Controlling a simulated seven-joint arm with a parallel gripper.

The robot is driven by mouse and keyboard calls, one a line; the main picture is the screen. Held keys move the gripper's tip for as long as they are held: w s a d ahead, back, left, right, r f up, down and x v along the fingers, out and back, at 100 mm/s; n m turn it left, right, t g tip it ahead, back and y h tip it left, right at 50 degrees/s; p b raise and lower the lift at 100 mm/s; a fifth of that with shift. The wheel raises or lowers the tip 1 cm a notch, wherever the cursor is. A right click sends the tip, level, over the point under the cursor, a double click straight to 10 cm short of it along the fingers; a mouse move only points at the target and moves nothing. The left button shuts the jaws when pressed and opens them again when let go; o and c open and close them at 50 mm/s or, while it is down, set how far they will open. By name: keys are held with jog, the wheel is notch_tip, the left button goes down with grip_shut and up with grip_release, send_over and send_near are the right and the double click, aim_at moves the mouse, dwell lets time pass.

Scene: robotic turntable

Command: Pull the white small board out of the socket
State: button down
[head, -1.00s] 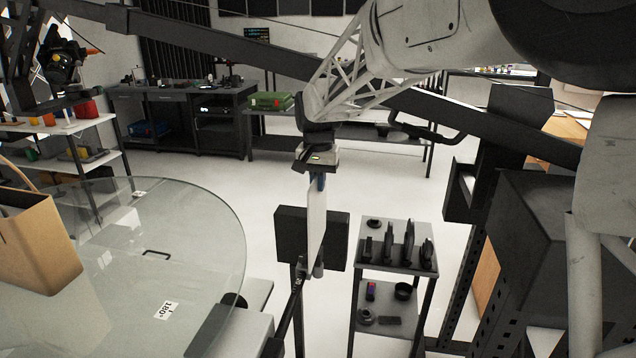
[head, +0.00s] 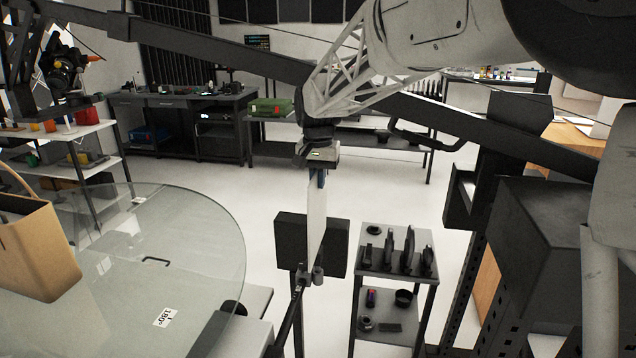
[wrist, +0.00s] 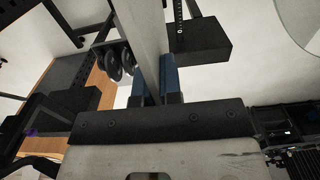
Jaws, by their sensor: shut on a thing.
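The white small board (head: 317,218) is a thin, upright panel in the middle of the head view. My gripper (head: 318,178) points down from above and is shut on the board's top end. In the wrist view, my gripper's blue fingers (wrist: 154,84) stand on both sides of the board (wrist: 146,35). The small grey socket (head: 317,274) is at the board's lower end, on a dark arm. I cannot tell whether the board's bottom edge is inside it or just above it.
A black block (head: 338,248) stands right by the board; it also shows in the wrist view (wrist: 205,40). A grey shelf cart (head: 378,268) with several dark parts is to the right. A round glass table (head: 205,235) with a tan bag (head: 38,250) is left.

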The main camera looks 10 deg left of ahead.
jog(key=shift+r, duration=1.8)
